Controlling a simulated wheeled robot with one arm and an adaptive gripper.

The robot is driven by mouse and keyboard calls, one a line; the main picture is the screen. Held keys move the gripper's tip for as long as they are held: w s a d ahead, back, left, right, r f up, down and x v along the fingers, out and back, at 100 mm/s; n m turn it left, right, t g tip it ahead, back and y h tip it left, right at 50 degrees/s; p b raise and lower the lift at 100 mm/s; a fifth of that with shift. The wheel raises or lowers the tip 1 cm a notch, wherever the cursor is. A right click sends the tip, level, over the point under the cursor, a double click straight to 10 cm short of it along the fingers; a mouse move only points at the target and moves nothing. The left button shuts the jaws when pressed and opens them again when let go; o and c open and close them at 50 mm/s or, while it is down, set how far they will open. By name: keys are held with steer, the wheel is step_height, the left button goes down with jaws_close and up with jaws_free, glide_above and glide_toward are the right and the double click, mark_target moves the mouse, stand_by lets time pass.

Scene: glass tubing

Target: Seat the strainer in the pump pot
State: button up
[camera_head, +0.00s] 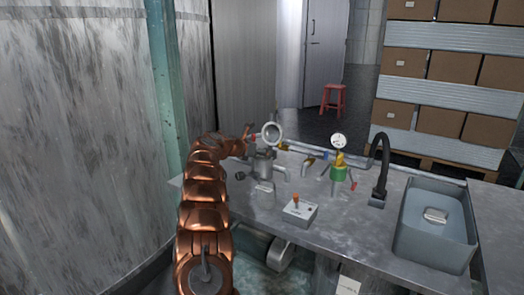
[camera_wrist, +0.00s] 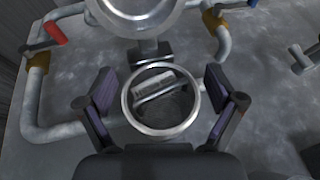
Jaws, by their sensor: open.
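The pump pot (camera_head: 264,163) is a grey metal body on the bench, with its round lid (camera_head: 272,132) raised. In the wrist view, its round mouth (camera_wrist: 133,110) is centred below my gripper (camera_wrist: 160,88). A grey piece with a pale bar across it, which looks like the strainer (camera_wrist: 153,82), shows inside the rim, slightly tilted. How deep it sits cannot be told. My gripper is open, with one finger on each side of the mouth, apart from the bar. In the head view my gripper (camera_head: 249,138) is small, at the pot's upper left.
The raised lid (camera_wrist: 140,28) stands close beyond the fingers. Pipes with a red-handled valve (camera_wrist: 55,33) run left and right. On the bench are a control box (camera_head: 300,211), a green-bodied gauge fitting (camera_head: 338,173), a black tap (camera_head: 381,170) and a sink (camera_head: 410,240) holding a pale object.

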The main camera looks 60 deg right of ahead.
steer(key=v, duration=1.2)
stand_by(0.3)
